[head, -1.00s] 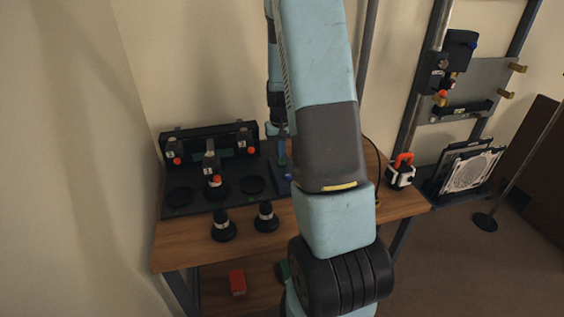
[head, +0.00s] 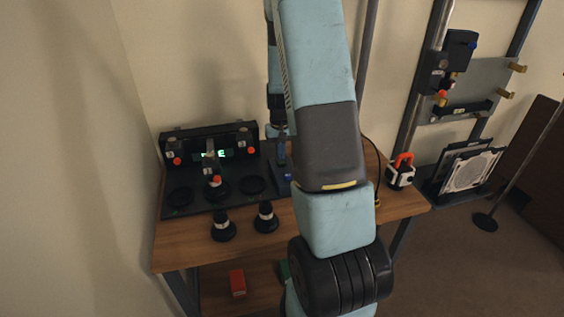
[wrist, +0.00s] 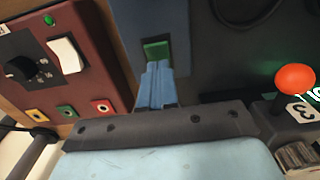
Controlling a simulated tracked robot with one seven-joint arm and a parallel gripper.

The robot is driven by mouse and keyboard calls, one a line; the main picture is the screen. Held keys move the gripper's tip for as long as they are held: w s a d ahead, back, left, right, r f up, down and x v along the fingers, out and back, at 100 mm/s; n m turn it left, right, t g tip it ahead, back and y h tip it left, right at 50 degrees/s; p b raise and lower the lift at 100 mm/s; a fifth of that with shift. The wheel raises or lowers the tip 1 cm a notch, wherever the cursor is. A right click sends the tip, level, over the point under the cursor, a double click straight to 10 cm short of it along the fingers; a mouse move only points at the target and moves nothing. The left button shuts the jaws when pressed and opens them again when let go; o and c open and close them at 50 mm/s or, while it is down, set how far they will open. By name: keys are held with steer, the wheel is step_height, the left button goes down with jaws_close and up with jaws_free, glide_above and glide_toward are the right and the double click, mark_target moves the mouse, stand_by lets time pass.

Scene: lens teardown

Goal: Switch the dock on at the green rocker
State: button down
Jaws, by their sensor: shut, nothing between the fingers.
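The dock (head: 168,207) is a dark unit on the left of the wooden table. Its display (head: 224,155) is lit with green characters in the head view, and a green glow shows at the right edge of the wrist view. The green rocker (wrist: 157,51) sits in a blue-grey housing in the wrist view. My gripper (wrist: 159,68) is shut and empty, its blue fingertips just at the rocker's lower edge in the picture. I cannot tell whether they touch it. In the head view my arm hides the rocker.
A maroon box (wrist: 85,85) with a black knob, white switch and coloured sockets stands left of my fingers in the wrist view. A red-orange ball knob (wrist: 295,79) is at right. Two black round-based pieces (head: 223,230) (head: 266,218) stand at the table's front.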

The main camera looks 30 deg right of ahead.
step_height(320, 180, up, 7)
stand_by(0.9)
stand_by(0.4)
steer(key=s+a+r+t, duration=0.1)
steer(key=s+a+r, duration=0.15)
steer(key=r, duration=0.25)
steer(key=s+a+r+t, duration=0.1)
steer(key=s+a+r, duration=0.1)
steer(key=a+r, duration=0.25)
steer(key=s+a+r+n+t, duration=0.1)
steer(key=s+a+r, duration=0.4)
steer(key=s, duration=0.5)
steer(key=s+a+r+n+t, duration=0.2)
steer(key=s+a+r, duration=0.4)
steer(key=s+r, duration=0.3)
steer(key=shift+s+t, duration=0.3)
steer(key=shift+s, duration=0.7)
